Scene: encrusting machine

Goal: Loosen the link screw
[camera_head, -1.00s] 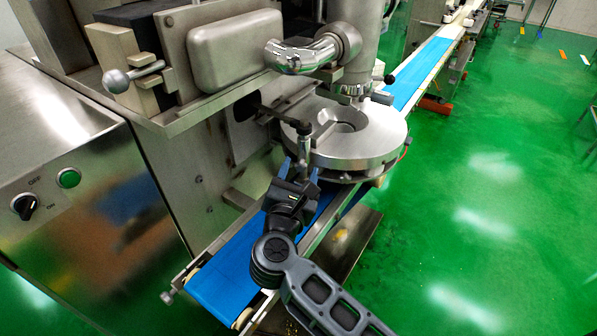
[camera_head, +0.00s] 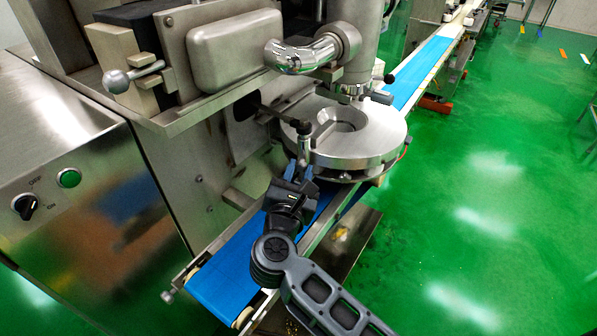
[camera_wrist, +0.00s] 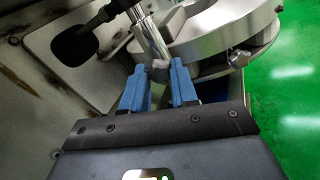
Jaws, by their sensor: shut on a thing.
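The link screw (camera_head: 304,148) is a silver upright cylinder under a black ball-ended joint, at the left edge of the round steel disc. It also shows in the wrist view (camera_wrist: 150,42), where it slants down to the blue fingertips. My gripper (camera_head: 304,172) reaches up from below over the blue belt and is shut on the lower end of the link screw. In the wrist view the two blue fingers (camera_wrist: 160,75) stand on either side of that end. The contact itself is partly hidden by the fingers.
The round steel disc (camera_head: 375,140) sits close to the right of my gripper. A dark rod (camera_head: 275,112) runs from the housing to the joint above. The blue conveyor belt (camera_head: 225,275) lies below. Green floor (camera_head: 480,230) is open to the right.

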